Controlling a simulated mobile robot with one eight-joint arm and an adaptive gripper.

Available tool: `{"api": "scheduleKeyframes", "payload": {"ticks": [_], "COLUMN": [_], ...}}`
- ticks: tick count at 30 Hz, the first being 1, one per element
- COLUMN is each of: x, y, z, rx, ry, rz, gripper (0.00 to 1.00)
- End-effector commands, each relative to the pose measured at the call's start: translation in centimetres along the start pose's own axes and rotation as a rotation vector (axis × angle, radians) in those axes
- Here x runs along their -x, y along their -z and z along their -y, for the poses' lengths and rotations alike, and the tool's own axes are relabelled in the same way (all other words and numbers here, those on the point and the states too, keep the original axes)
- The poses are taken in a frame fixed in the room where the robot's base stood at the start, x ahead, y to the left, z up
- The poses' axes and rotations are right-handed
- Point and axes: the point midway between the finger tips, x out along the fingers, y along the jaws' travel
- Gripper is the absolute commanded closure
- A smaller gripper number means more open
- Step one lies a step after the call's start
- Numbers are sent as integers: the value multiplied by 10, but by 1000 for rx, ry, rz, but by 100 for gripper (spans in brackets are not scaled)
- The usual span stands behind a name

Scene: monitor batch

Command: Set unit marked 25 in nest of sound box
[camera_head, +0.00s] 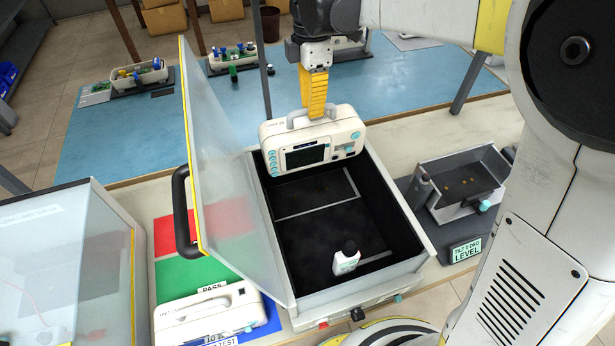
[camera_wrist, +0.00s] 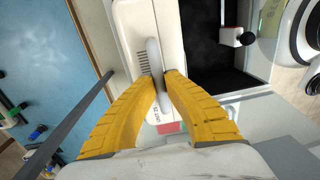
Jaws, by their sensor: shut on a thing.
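A white unit (camera_head: 313,143) with a dark screen and light-blue buttons hangs upright from my gripper (camera_head: 312,113). The yellow fingers are shut on its top handle; the wrist view shows the gripper (camera_wrist: 162,80) closed around the handle of the unit (camera_wrist: 130,20). The sound box (camera_head: 424,250) is open, with a black interior and white floor lines. The unit is over its far end; whether its underside touches anything is hidden. A small white bottle-like thing with a dark cap (camera_head: 346,259) stands inside, near the front.
The box's raised lid (camera_head: 215,150) stands at the left. Another white unit (camera_head: 208,314) lies on a red, green and blue mat (camera_head: 180,270). A grey tray (camera_head: 460,185) stands right. A clear case (camera_head: 65,270) is at left. My arm fills the right side.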

Motion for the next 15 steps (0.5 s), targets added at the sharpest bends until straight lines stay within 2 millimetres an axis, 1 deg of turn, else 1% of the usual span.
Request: {"api": "scheduleKeyframes", "payload": {"ticks": [2,5,9,12,15], "x": [-12,-36,-73,-97,-115], "y": [0,0,0,0,0], "z": [-1,-2,-5,-7,-8], "rx": [0,0,0,0,0], "ry": [0,0,0,0,0], "rz": [0,0,0,0,0], "gripper": [100,100,100,100,100]}}
